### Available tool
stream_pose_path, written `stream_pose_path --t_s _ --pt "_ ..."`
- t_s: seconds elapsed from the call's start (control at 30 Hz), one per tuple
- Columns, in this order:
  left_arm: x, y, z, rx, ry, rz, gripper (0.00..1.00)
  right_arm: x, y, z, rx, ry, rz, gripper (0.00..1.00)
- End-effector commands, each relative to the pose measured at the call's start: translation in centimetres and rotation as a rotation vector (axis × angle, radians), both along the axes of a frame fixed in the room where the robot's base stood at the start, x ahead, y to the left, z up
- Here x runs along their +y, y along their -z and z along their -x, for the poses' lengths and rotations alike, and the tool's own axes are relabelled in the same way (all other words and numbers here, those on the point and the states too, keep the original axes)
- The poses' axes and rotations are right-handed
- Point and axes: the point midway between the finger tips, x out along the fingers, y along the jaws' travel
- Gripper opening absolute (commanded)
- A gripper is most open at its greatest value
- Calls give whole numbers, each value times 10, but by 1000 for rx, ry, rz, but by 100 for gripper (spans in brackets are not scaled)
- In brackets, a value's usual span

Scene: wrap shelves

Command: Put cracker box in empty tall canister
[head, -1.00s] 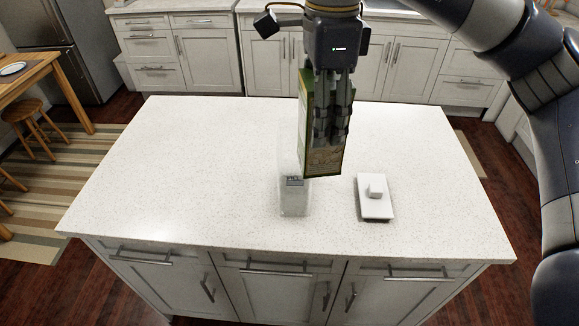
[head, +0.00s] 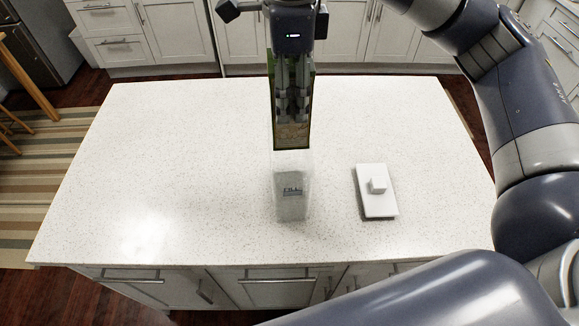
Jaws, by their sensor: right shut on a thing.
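The box hangs upright. Its lower end overlaps the upper end of the clear tall canister (head: 291,195) in the picture. I cannot tell whether the box's bottom is inside the canister's mouth or above and behind it. My left gripper does not show.
My own arm covers the lower right.

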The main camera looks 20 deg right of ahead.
Motion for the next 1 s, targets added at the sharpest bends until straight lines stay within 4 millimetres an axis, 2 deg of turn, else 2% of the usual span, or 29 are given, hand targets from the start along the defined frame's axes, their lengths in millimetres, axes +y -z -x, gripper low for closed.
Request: stream_pose_path --t_s 0.33,0.6,0.7,1.0 --pt "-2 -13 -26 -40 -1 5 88 0 66 1 5 -1 0 19" --pt "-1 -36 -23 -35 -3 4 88 -1 133 2 5 1 1 19" --pt "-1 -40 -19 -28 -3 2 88 0 151 1 2 0 1 19" --pt "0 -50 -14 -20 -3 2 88 0 183 1 3 0 0 19"
